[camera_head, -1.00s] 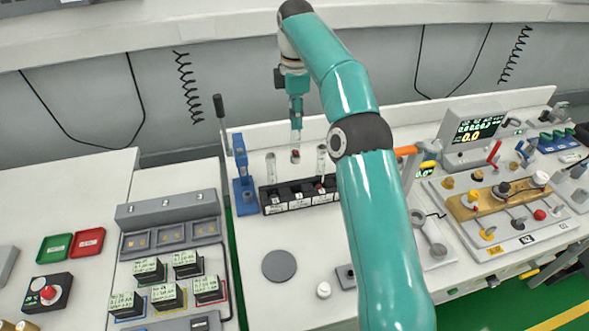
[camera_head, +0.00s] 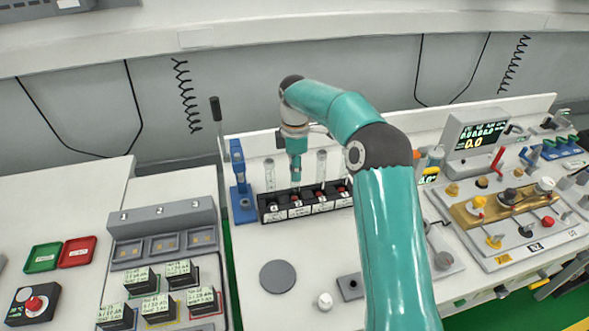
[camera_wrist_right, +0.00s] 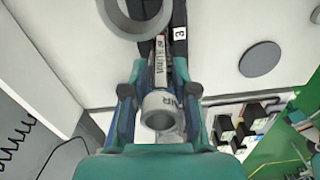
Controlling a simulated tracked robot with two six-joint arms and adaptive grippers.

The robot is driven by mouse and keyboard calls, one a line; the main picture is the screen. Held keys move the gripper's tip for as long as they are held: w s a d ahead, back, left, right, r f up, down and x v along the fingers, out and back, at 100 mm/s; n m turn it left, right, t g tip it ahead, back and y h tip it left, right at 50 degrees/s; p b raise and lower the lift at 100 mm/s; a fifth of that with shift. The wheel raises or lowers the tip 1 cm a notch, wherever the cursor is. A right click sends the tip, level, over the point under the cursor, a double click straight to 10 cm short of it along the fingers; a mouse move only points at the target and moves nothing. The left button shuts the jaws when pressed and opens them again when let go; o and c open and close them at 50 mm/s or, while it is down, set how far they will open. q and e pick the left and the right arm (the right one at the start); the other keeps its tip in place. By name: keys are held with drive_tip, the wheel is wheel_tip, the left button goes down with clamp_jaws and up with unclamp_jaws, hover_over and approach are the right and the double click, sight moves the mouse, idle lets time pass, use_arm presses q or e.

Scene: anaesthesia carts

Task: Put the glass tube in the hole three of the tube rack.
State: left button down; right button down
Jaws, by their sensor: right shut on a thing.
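The black tube rack (camera_head: 305,204) with white number labels stands on the right-hand cart top. One clear tube (camera_head: 269,176) stands at its left end and another clear tube (camera_head: 321,168) stands farther right. My right gripper (camera_head: 295,178) points down, low over the rack between these tubes. In the right wrist view its fingers (camera_wrist_right: 158,98) are shut on the glass tube (camera_wrist_right: 160,108), whose round open top faces the camera. A label 3 (camera_wrist_right: 180,33) shows close by on the rack. The held tube's lower end is hidden, so its depth in a hole is unclear. My left gripper is not in view.
A blue stand (camera_head: 240,183) is close to the rack's left end. A grey disc (camera_head: 277,276) and a white knob (camera_head: 325,301) lie in front. A monitor (camera_head: 475,135) and a brass valve panel (camera_head: 500,203) are at right.

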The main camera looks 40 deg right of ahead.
drive_tip(key=shift+f, duration=0.1)
drive_tip(key=c, duration=0.9)
unclamp_jaws()
wheel_tip(320, 180, up, 12)
drive_tip(key=shift+r+p, duration=0.1)
drive_tip(key=shift+p, duration=0.9)
